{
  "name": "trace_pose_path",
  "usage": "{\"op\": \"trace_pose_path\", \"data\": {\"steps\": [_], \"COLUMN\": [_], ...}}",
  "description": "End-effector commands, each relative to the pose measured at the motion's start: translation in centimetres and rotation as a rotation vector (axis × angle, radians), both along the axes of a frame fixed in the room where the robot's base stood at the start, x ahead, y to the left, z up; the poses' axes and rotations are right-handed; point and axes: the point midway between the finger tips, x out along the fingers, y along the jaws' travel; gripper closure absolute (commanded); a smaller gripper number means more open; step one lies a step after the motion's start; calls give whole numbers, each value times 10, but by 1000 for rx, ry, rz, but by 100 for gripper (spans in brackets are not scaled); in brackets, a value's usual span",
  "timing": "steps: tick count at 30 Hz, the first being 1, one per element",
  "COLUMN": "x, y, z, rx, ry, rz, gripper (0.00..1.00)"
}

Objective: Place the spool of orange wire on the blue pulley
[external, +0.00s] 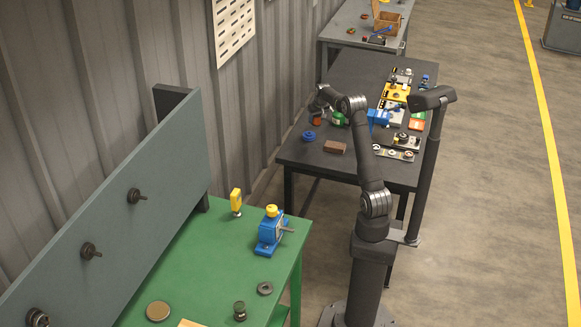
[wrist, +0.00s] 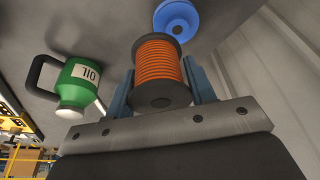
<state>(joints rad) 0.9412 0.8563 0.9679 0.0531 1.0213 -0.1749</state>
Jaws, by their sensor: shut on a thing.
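The spool of orange wire (wrist: 160,72) has dark end discs and sits between the two fingers of my gripper (wrist: 162,92), which is shut on it. In the external view the spool (external: 317,121) is a small orange patch under my gripper (external: 316,107), at the left side of the dark table. The blue pulley (external: 308,136) lies on that table just below and left of the spool. In the wrist view the pulley (wrist: 176,20) shows past the spool's far end, partly cut by the frame edge. I cannot tell whether the spool touches the table.
A green oil can (external: 338,119) stands close to the right of the spool; it also shows in the wrist view (wrist: 78,84). A brown block (external: 335,147) lies nearer the table's front edge. A blue vise-like item (external: 379,117) and several parts crowd the table's right side.

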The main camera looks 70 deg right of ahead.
Motion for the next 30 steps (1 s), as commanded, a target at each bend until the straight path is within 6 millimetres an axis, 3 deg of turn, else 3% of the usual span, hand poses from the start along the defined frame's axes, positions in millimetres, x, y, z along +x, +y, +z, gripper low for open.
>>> {"op": "trace_pose_path", "data": {"steps": [3, 7, 11, 18, 30], "x": [23, 35, 38, 37, 37], "y": [4, 6, 6, 6, 6], "z": [-14, -21, -26, -59, -66], "rx": [0, -1, -1, 0, -1], "ry": [0, 0, 0, 0, -2], "rz": [2, 1, 0, -1, -1], "gripper": [78, 78, 78, 78, 78]}}
